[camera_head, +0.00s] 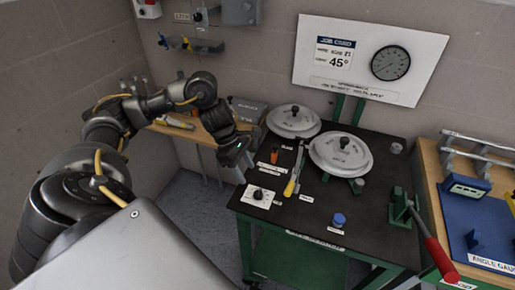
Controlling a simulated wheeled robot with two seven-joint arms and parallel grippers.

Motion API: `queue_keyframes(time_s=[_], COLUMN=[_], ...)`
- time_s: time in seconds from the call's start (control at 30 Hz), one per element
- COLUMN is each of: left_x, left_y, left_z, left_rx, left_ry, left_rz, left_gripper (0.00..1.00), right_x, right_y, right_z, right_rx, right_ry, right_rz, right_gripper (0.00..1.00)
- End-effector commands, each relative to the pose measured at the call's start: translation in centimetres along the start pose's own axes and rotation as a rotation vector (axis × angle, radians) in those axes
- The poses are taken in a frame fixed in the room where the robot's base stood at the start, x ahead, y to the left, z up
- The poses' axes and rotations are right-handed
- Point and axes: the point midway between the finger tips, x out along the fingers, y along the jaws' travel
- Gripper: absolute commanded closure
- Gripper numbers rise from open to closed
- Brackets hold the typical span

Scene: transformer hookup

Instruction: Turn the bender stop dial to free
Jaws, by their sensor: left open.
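A white dial plate with a dark knob (260,194) lies at the front left of the black-topped bench (300,222); its setting is too small to read. I take it to be the bender stop dial. My left arm reaches in from the left, and its gripper (236,160) hangs beyond the bench's left edge, behind and left of the dial, apart from it. The left gripper is open and holds nothing that I can see. My right gripper is not in view.
Two round grey lidded units (340,152) stand on the bench behind the dial. A yellow-handled tool (291,185) lies right of it. A blue knob (339,219) and a red-handled lever (437,258) are farther right. A job card board (340,85) shows 45°.

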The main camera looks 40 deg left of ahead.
Motion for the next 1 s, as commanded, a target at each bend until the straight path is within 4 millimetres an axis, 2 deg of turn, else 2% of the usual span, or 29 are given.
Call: queue_keyframes(time_s=[0.17, 0.3, 0.5, 0.7, 0.93, 1.0], left_x=[3.1, 5.7, 8.4, 9.6, 9.7, 9.7], left_y=[-0.2, -0.2, -0.1, -0.1, -0.1, -0.1], left_z=[0.1, 0.1, 0.0, -0.1, -0.2, -0.2], left_rx=[-0.004, -0.005, -0.006, -0.005, -0.005, -0.005], left_ry=[-0.001, -0.002, -0.002, 0.000, 0.000, 0.000], left_rz=[-0.007, -0.005, -0.002, 0.000, 0.001, 0.001], left_gripper=[0.49, 0.49, 0.49, 0.49, 0.49, 0.55], right_x=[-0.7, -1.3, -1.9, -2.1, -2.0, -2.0], right_y=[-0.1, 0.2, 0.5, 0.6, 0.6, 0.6], right_z=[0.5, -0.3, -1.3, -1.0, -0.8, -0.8], right_rx=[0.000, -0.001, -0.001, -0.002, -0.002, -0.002], right_ry=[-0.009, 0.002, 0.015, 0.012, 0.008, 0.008], right_rz=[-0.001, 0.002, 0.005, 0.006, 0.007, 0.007], right_gripper=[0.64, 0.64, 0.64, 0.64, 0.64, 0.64])
